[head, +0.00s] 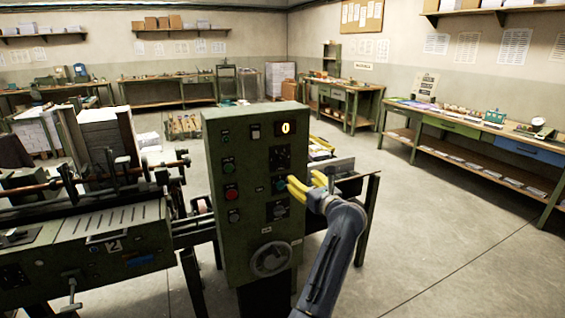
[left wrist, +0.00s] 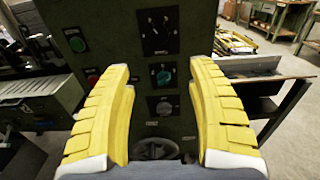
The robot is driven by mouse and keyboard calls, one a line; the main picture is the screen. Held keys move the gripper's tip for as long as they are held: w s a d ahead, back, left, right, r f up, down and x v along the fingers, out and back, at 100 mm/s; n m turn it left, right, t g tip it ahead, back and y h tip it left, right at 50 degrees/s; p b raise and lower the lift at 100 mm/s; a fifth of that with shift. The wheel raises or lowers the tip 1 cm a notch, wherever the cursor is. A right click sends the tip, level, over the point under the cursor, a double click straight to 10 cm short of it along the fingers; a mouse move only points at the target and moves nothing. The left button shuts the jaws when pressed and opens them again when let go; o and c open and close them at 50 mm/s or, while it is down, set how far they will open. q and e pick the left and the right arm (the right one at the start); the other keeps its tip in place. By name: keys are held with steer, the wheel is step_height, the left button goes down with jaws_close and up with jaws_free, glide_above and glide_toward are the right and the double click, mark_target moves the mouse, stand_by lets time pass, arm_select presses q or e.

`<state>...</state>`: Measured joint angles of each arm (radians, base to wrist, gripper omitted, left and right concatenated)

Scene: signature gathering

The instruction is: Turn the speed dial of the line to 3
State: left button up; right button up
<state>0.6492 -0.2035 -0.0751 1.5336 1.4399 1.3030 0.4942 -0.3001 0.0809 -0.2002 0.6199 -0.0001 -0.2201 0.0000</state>
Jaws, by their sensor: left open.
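The green control cabinet (head: 228,240) stands in the middle of the head view. On its front is a teal dial (head: 280,184) on a dark scale plate. In the left wrist view the teal dial (left wrist: 164,77) lies between my fingertips, with marks around it too small to read. My left gripper (head: 306,184) has yellow fingers. It is open and in front of the cabinet at dial height, and the left wrist view (left wrist: 160,72) shows a gap on both sides of the dial. A lit yellow display (head: 285,128) sits above. My right gripper is not in view.
Red (head: 231,194) and green (head: 228,164) buttons sit left of the dial. Another dark knob (head: 279,210) is below it, and a handwheel (head: 270,259) lower down. Machinery (head: 90,240) stands left of the cabinet. The floor to the right is clear.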

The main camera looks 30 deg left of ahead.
mark_target(282, 161)
arm_select(q)
steer(key=x, duration=1.6)
steer(key=shift+w+a, duration=0.2)
steer(key=shift+w, duration=0.05)
jaws_close()
